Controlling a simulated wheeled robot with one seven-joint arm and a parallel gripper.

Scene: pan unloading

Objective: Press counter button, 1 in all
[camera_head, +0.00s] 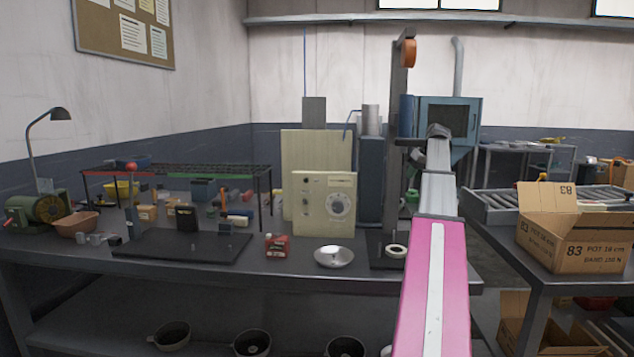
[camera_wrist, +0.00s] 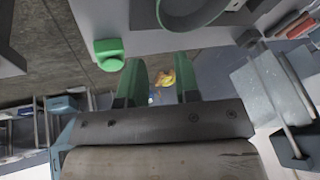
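In the wrist view, a green block with a round green button-like top (camera_wrist: 107,48) sits near the edge of a light grey surface, at the upper left. I take it to be the counter button. My gripper (camera_wrist: 160,82) has two green fingers standing apart, with a clear gap between them and nothing held. The green block lies beyond and to the left of the fingers, apart from them. In the head view, my pink and grey arm reaches away on the right, and my fingers cannot be made out there. A small green thing (camera_head: 412,196) shows beside the arm; I cannot tell what it is.
The dark workbench (camera_head: 200,256) holds a red container (camera_head: 277,246), a metal bowl (camera_head: 333,257) and a cream control box (camera_head: 324,204). An open carton (camera_head: 570,246) stands at right.

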